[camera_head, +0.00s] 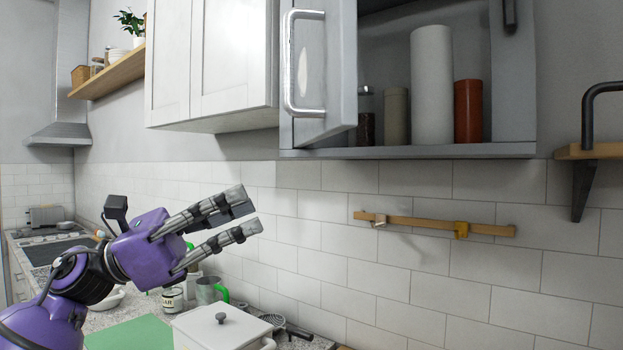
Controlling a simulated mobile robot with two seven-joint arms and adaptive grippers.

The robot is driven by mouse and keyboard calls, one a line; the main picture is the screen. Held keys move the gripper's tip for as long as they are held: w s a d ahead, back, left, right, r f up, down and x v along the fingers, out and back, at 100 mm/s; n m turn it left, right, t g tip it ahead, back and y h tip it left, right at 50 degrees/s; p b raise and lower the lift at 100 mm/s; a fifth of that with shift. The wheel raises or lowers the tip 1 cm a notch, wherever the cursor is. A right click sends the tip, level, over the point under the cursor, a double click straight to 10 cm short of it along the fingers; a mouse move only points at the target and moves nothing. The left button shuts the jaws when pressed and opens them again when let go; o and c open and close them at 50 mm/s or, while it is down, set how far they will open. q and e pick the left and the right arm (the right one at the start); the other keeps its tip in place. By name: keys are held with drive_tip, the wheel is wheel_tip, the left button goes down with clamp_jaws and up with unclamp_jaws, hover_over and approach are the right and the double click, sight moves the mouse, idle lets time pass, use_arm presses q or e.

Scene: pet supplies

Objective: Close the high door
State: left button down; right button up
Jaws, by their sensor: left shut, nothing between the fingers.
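The high grey cabinet door (341,75) stands open at the upper middle, swung outward, with a silver bar handle (290,62) on its face. Behind it the wall cabinet (420,152) is open and its inside shows. The cabinet's top is out of view. My left gripper (252,217) is below and left of the door, in front of the tiled wall, pointing right. It is apart from the door and handle. My right gripper is not in view.
Inside the cabinet stand a white roll (431,85), a red-brown canister (468,110) and a beige one (396,117). White cabinets (235,60) adjoin at left. A white lidded pot (222,330) sits below my gripper. A wooden rail (410,223) is on the wall.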

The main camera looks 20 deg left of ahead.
use_arm(q)
drive_tip(key=s+r+m+g+y+b, duration=0.1)
drive_tip(key=s+r+m+y, duration=0.3)
drive_tip(key=s+r+m, duration=1.05)
drive_tip(key=p, duration=0.1)
approach(336, 83)
drive_tip(key=x, duration=0.2)
drive_tip(key=p+x, duration=0.2)
drive_tip(key=x, duration=0.1)
drive_tip(key=shift+d+r, duration=0.25)
drive_tip(key=shift+d, duration=0.2)
drive_tip(key=shift+w+d+f+p, duration=0.2)
drive_tip(key=shift+w+d+p, duration=0.15)
drive_tip(key=shift+d, duration=0.1)
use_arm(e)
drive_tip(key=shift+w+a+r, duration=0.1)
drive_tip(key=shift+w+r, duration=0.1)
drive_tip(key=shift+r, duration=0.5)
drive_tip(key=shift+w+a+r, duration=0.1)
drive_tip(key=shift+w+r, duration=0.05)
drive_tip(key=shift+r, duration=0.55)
use_arm(q)
drive_tip(key=shift+d, duration=0.1)
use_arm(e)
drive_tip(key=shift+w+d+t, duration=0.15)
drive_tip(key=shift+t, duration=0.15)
